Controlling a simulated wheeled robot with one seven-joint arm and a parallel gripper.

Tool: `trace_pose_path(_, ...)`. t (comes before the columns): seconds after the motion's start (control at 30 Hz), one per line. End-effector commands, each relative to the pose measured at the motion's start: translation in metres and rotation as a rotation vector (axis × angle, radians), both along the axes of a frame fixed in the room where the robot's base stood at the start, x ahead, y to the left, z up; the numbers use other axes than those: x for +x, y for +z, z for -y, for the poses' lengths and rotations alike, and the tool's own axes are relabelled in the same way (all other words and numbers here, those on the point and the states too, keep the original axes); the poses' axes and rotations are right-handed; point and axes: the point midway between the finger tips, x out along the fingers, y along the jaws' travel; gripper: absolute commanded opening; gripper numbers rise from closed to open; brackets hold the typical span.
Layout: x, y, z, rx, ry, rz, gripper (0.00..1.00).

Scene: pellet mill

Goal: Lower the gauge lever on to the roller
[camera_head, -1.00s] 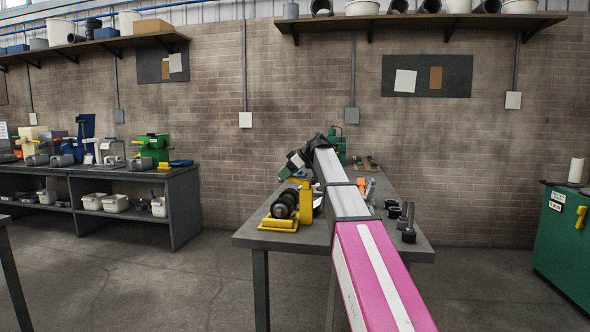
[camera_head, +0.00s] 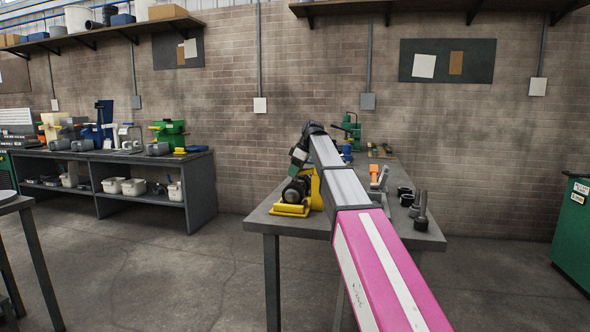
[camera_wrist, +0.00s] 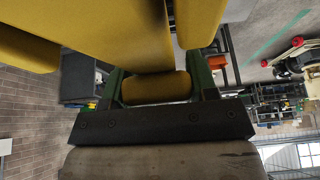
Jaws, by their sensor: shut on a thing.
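The yellow gauge stand (camera_head: 290,210) is on the near left part of the grey table in the head view. Its dark roller (camera_head: 295,190) lies low in it. My gripper (camera_head: 297,170) points down just above the roller and hides part of the stand. In the wrist view, my gripper's two green fingers (camera_wrist: 157,84) are shut on a yellow piece, which I take to be the gauge lever (camera_wrist: 157,90). Larger yellow parts (camera_wrist: 110,35) fill the top of that view. The roller cannot be made out there, and contact between lever and roller is hidden.
The table (camera_head: 425,238) also bears an orange-topped tool (camera_head: 375,175), dark cylindrical parts (camera_head: 420,212) and a green device (camera_head: 351,130) at the back. A workbench (camera_head: 150,170) stands at the left and a green cabinet (camera_head: 573,230) at the right.

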Motion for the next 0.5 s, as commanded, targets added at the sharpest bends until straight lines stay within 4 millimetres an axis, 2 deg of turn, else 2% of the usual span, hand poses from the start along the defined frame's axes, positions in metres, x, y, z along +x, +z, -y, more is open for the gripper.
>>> trace_pose_path(0.43,-0.0018,-0.0028,0.002,-0.012,-0.001,-0.006,0.11)
trace_pose_path(0.47,-0.0017,-0.0028,0.0019,-0.012,-0.001,-0.006,0.63)
trace_pose_path(0.5,-0.0017,-0.0028,0.0019,-0.011,0.0,-0.005,0.76)
